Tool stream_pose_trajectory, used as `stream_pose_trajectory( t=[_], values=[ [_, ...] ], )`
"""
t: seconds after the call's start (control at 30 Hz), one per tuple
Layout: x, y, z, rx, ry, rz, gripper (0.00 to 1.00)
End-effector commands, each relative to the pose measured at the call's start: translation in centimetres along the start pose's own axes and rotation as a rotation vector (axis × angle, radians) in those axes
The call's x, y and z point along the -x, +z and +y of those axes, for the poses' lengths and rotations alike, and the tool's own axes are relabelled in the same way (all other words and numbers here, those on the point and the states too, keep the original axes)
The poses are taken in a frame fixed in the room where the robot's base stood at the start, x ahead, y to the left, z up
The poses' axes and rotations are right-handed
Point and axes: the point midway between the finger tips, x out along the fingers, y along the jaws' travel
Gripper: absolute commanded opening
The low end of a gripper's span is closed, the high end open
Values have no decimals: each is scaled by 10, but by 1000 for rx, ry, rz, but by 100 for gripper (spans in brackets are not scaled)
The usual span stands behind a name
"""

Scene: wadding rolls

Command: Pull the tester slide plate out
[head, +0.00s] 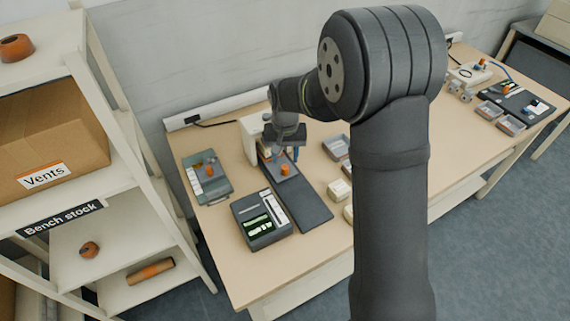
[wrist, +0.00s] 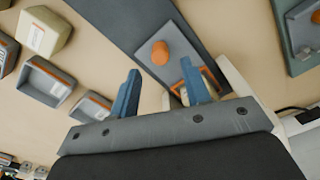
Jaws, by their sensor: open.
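The tester (head: 250,138) is a cream unit at the back of the bench, partly hidden by my arm. Its slide plate (head: 289,177) is grey with an upright orange knob (head: 284,169) and lies on a long dark base strip (head: 304,208). In the wrist view the plate (wrist: 180,45) and orange knob (wrist: 160,53) lie beyond my fingertips, and an orange-edged opening shows by the right finger. My gripper (wrist: 160,82) is open, with two blue fingers apart and nothing between them. It is above the plate's tester end; I cannot tell the exact height.
A dark box with a light panel (head: 262,219) stands left of the strip. A green-grey case (head: 207,178) lies farther left. Grey bins (wrist: 45,80) and cream blocks (wrist: 43,32) sit on the strip's other side. A shelf (head: 120,240) stands at the left.

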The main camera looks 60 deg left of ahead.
Motion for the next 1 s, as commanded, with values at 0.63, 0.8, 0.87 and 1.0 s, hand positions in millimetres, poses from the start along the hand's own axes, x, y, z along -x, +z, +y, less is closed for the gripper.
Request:
stream_pose_trajectory(
  t=[0.63, 0.8, 0.87, 1.0],
  values=[
    [-43, 0, 0, 0, 0, 0, 43],
    [-43, 0, 0, 0, 0, 0, 12],
    [-43, 0, 0, 0, 0, 0, 0],
    [-43, 0, 0, 0, 0, 0, 0]
  ],
)
